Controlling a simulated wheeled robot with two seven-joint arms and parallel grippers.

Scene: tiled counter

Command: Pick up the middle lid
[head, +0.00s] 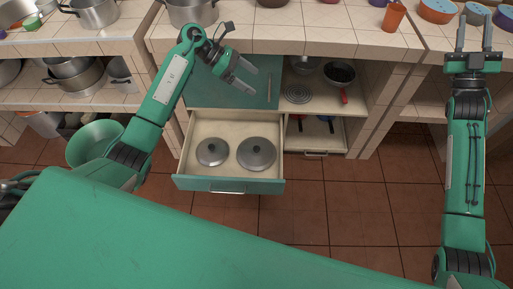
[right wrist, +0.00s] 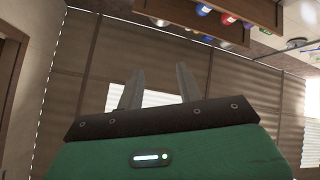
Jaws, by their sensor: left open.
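Two round grey metal lids lie flat inside an open drawer (head: 228,184) in the head view. The left lid (head: 212,152) is smaller; the right lid (head: 256,154) is larger, and each has a knob on top. I see no third lid in the drawer. My left gripper (head: 250,82) is open and empty, above and behind the drawer, in front of the green cabinet panel. It is apart from both lids. My right gripper (head: 474,32) is open and empty at the far right, fingers pointing up. Its fingers also show in the right wrist view (right wrist: 158,88).
The tiled counter (head: 310,35) runs above the drawer. Shelves on the right hold a pan (head: 340,73) and a coiled burner-like disc (head: 297,95). The tiled floor (head: 330,215) is clear.

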